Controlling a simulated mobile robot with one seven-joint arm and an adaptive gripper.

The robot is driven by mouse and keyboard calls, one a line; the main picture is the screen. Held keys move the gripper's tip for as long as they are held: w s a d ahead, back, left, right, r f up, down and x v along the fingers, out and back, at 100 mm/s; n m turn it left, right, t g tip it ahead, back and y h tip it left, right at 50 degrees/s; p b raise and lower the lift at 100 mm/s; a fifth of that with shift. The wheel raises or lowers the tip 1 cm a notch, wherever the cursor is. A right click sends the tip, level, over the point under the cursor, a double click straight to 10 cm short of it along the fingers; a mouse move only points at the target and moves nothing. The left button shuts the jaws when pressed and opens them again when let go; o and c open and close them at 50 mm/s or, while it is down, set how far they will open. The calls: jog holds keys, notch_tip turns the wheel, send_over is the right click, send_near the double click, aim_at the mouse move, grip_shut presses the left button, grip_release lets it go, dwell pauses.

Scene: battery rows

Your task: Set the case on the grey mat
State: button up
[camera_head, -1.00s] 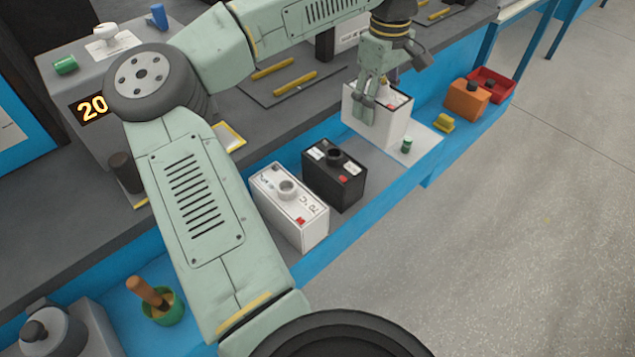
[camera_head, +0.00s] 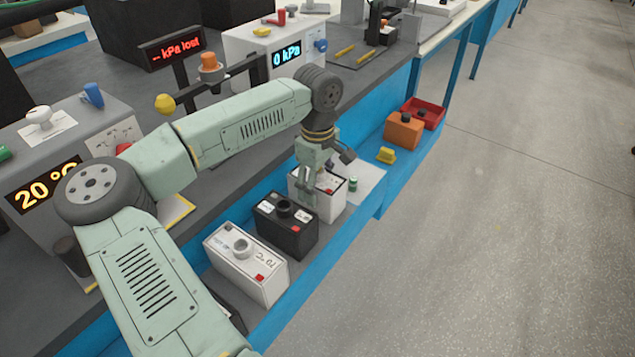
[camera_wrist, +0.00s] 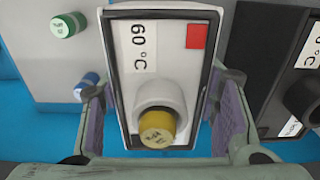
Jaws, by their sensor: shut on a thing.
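The case (camera_head: 331,199) is a white box with a dark rim. In the wrist view the case (camera_wrist: 172,35) shows a "60 °C" label, a red square and a yellow cap on its round neck. My gripper (camera_wrist: 162,115) is shut on it, one finger along each side. The light grey mat (camera_head: 368,176) lies beside the case, to its right in the head view. The mat also shows in the wrist view (camera_wrist: 60,75). The case looks upright and low. Its base is partly hidden, so I cannot tell whether it touches anything.
A black case (camera_head: 287,228) stands close on the case's left, with a white "70 °C" case (camera_head: 245,265) beyond. A green cap (camera_head: 353,184) lies on the mat. A yellow object (camera_head: 386,155), an orange box (camera_head: 404,131) and a red tray (camera_head: 424,112) are farther right.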

jog(key=shift+f, duration=0.1)
jog(key=shift+f, duration=0.15)
jog(key=o, duration=1.4)
notch_tip(320, 180, up, 13)
jog(key=shift+f+b, duration=0.2)
jog(key=shift+b, duration=0.75)
